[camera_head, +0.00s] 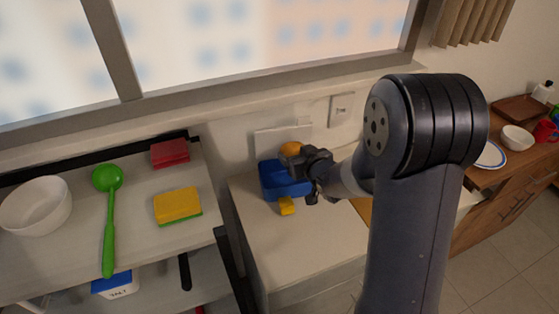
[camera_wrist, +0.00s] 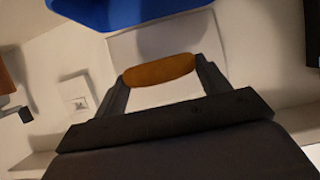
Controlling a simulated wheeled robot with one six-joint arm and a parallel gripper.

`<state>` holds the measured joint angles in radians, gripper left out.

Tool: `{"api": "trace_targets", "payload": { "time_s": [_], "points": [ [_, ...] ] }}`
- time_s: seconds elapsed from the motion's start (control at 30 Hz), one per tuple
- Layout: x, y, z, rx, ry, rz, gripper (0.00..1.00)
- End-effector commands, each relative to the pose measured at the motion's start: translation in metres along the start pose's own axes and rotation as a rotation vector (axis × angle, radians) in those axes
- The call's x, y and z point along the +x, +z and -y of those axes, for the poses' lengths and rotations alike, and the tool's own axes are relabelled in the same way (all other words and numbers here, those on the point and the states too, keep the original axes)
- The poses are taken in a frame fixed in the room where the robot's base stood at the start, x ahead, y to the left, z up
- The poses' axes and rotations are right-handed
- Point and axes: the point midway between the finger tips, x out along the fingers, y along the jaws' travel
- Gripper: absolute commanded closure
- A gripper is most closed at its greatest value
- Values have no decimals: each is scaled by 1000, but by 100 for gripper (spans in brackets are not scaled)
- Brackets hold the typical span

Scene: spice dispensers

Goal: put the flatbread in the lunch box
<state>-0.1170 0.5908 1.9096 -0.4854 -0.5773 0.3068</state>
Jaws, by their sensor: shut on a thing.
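The orange-brown flatbread (camera_head: 291,149) is held at the end of my gripper (camera_head: 300,160), near the wall in the head view. In the wrist view the flatbread (camera_wrist: 160,70) lies crosswise between the two dark fingertips, and my gripper is shut on it. The blue lunch box (camera_head: 280,183) stands on the white counter, just below the flatbread in the head view. Its blue side (camera_wrist: 125,10) shows at the top edge of the wrist view. My gripper hides part of the box, and its inside cannot be made out.
A small yellow piece (camera_head: 287,206) lies on the counter (camera_head: 290,245) in front of the box. On the left shelf are a white bowl (camera_head: 37,205), a green ladle (camera_head: 108,215), a yellow sponge (camera_head: 178,204) and a red block (camera_head: 170,153). A wall outlet (camera_head: 341,107) is behind.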

Motion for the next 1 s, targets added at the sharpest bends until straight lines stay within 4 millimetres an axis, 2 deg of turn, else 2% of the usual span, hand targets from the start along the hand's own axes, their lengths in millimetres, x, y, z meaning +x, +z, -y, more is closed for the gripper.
{"api": "trace_targets", "payload": {
  "time_s": [0.17,0.6,0.93,0.97,1.0],
  "points": [
    [4,10,0,0,0,1,53],
    [22,53,0,0,0,1,53],
    [23,55,0,0,0,-1,53],
    [23,55,0,0,0,0,28],
    [23,55,0,0,0,0,24]
  ]
}}
